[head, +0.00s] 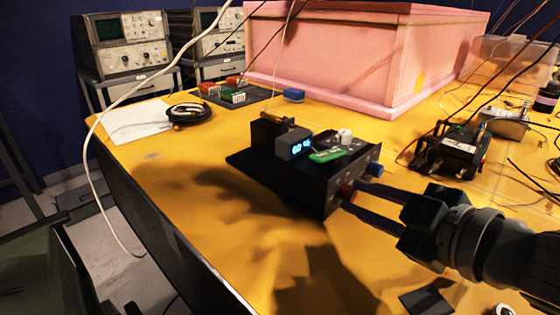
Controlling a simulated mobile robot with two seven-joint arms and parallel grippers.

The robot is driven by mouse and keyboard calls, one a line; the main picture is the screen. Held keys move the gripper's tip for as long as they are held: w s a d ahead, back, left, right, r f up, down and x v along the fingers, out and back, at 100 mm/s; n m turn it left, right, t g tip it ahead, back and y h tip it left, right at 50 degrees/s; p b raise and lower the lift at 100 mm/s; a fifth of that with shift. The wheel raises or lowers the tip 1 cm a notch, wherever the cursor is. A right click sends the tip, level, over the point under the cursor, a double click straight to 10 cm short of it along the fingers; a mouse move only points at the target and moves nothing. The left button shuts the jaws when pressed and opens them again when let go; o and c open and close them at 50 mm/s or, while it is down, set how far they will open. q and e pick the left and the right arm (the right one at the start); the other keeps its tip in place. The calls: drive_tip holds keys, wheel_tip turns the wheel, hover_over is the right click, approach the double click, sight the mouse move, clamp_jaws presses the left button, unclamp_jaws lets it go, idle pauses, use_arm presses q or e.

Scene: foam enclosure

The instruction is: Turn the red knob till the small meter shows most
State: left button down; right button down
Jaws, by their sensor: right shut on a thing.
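A black control box (318,180) sits on the yellow table, its front panel facing right. The red knob (346,191) is low on that panel, and a blue knob (375,169) is beside it. My right gripper (353,196) comes in from the right and is shut on the red knob, with one finger on each side. The fingers partly hide the knob. The small meter (294,146) is a dark grey block on the box with a lit blue display; its reading is too small to tell. My left gripper is not in view.
A pink foam enclosure (350,55) stands behind the box. A black device (450,150) with cables is at the right. A coiled black cable (188,113) and white paper (138,122) lie at the left. The table's left part is clear.

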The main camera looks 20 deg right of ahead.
drive_tip(key=c, duration=0.6)
unclamp_jaws()
drive_tip(key=shift+c, duration=0.2)
drive_tip(key=p+v, duration=0.1)
drive_tip(key=v, duration=0.9)
